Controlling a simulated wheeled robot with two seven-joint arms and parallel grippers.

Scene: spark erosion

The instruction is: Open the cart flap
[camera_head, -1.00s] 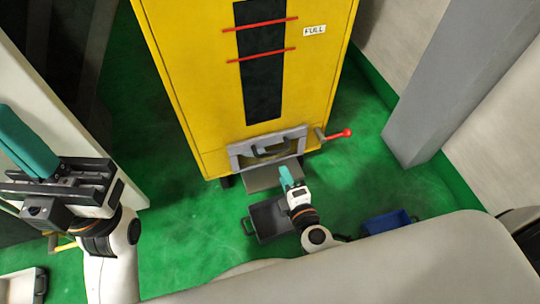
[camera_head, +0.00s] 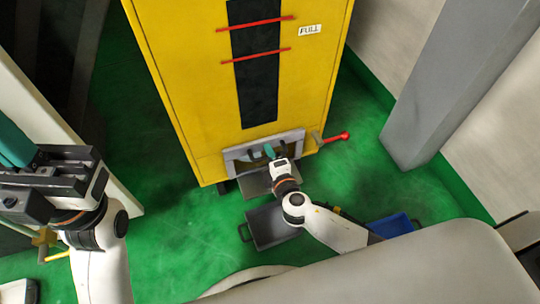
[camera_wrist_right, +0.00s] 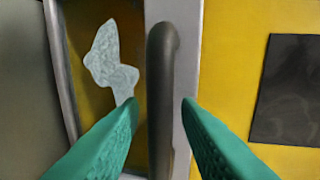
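The flap (camera_head: 236,160) is a grey framed panel low on the front of the yellow cart (camera_head: 190,90). Its dark bar handle (camera_wrist_right: 161,100) stands between the two teal fingers of my right gripper (camera_wrist_right: 158,105) in the right wrist view. The fingers are apart, one on each side of the handle, and a gap shows on both sides. In the head view my right gripper (camera_head: 270,152) is at the flap and hides part of the handle. My left gripper (camera_head: 15,145) is at the left edge, away from the cart, with its fingertips partly cut off.
A red-knobbed lever (camera_head: 344,136) sticks out right of the flap. A grey ledge (camera_head: 257,184) juts out below it. A dark grey bin (camera_head: 270,228) and a blue bin (camera_head: 392,226) stand on the green floor. A grey pillar (camera_head: 450,80) rises at right.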

